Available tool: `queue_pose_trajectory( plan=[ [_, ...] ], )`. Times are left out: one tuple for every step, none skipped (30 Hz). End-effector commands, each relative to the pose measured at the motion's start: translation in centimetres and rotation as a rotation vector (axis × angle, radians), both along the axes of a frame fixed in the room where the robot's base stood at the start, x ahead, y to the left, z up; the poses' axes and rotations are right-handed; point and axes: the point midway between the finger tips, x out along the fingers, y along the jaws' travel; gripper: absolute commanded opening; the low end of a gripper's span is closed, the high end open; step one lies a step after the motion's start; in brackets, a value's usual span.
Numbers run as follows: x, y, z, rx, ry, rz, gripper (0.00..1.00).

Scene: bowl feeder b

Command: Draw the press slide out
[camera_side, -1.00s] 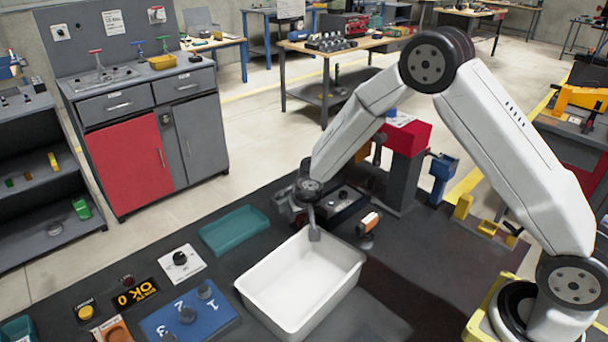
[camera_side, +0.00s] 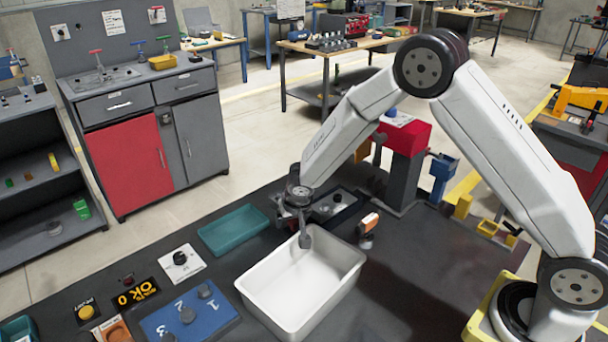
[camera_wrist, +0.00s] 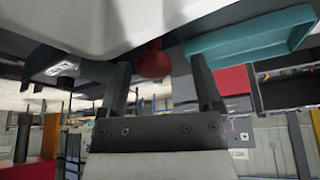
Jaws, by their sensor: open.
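The red press (camera_side: 405,140) stands at the back of the dark bench. A dark, low slide-like part (camera_side: 336,202) lies in front of it, partly hidden by my arm. My gripper (camera_side: 305,238) is low at the back rim of the white bin, left of that part. In the wrist view my gripper (camera_wrist: 158,66) is open, with two dark fingers apart. A rounded red thing (camera_wrist: 153,60) shows between the fingers; I cannot tell whether it belongs to the slide or touches a finger.
The white bin (camera_side: 258,284) stands close in front of my gripper; its underside fills the top of the wrist view. A teal tray (camera_side: 234,230) lies to the left. A small orange-and-white part (camera_side: 369,223) stands right of the bin. Bare bench lies further right.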

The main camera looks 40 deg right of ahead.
Motion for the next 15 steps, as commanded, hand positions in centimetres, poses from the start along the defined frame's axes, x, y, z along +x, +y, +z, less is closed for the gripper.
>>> queue_pose_trajectory(
  plan=[
    [0.0, -0.1, 0.0, -0.001, 0.0, 0.0, 0.84],
    [0.0, -0.1, 0.0, -0.001, 0.0, 0.0, 0.84],
    [0.0, -0.1, 0.0, -0.001, 0.0, 0.0, 0.84],
    [0.0, -0.1, 0.1, -0.002, 0.001, -0.001, 0.84],
    [-0.1, -0.1, 0.1, -0.002, 0.001, -0.001, 0.84],
    [-0.1, -0.1, 0.2, -0.001, 0.001, -0.002, 0.84],
    [-0.1, -0.1, 0.3, -0.001, 0.001, -0.002, 0.84],
    [-0.2, 0.0, 0.4, -0.001, 0.001, -0.002, 0.84],
    [-0.3, 0.0, 0.6, -0.001, 0.001, -0.002, 0.84],
    [-0.3, 0.0, 0.8, -0.001, 0.001, -0.002, 0.84],
    [-0.4, 0.1, 1.0, -0.001, -0.001, -0.001, 0.84],
    [-0.4, 0.1, 1.3, -0.001, -0.002, -0.001, 0.84],
    [-0.5, 0.1, 1.6, -0.001, -0.001, -0.001, 0.84],
    [-0.6, 0.2, 1.8, -0.001, -0.001, -0.001, 0.84],
    [-0.8, 0.2, 2.2, -0.001, -0.001, -0.001, 0.84]
  ],
)
